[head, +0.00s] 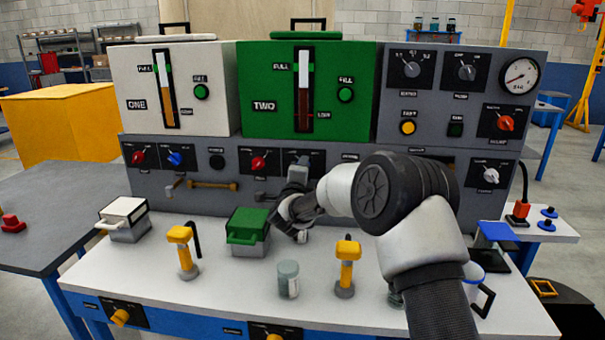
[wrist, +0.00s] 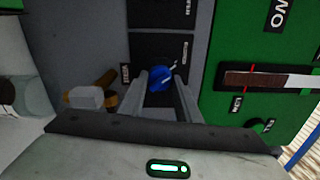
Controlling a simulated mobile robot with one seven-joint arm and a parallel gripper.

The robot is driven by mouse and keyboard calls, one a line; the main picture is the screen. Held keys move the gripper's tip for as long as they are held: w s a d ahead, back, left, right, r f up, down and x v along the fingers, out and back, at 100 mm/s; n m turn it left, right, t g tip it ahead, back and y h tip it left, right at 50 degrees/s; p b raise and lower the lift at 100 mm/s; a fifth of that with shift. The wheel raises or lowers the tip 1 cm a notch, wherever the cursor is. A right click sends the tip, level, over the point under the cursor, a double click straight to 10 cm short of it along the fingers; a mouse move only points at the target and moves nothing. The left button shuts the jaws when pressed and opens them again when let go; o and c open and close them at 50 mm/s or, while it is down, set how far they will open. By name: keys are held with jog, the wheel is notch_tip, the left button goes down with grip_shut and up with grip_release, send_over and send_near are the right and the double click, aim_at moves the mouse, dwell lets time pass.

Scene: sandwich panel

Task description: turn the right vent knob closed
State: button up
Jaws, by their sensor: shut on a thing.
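The blue knob (wrist: 160,77) sits on a black plate on the grey panel below the green TWO tank. In the wrist view it lies between the two fingertips of my gripper (wrist: 161,82), which is shut on it. A white mark on the knob points to the upper right in that view. The plate's small label is hard to read. In the head view my gripper (head: 298,172) reaches the panel just right of a red knob (head: 258,163) and hides the blue knob.
A second blue knob (head: 175,158) and a red knob (head: 138,157) sit under the white ONE tank (head: 190,60). The green tank (head: 360,60) is above my gripper. A green-topped box (head: 248,226), yellow-handled posts (head: 346,262) and a jar (head: 288,280) stand on the bench below.

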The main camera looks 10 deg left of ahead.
jog(key=shift+f+n, duration=0.1)
jog(key=shift+n, duration=0.5)
jog(key=o, duration=1.1)
jog(key=shift+c, duration=0.2)
jog(key=s+p, duration=0.1)
jog(key=s, duration=1.6)
jog(key=shift+s+a, duration=0.25)
jog(key=shift+a, duration=0.05)
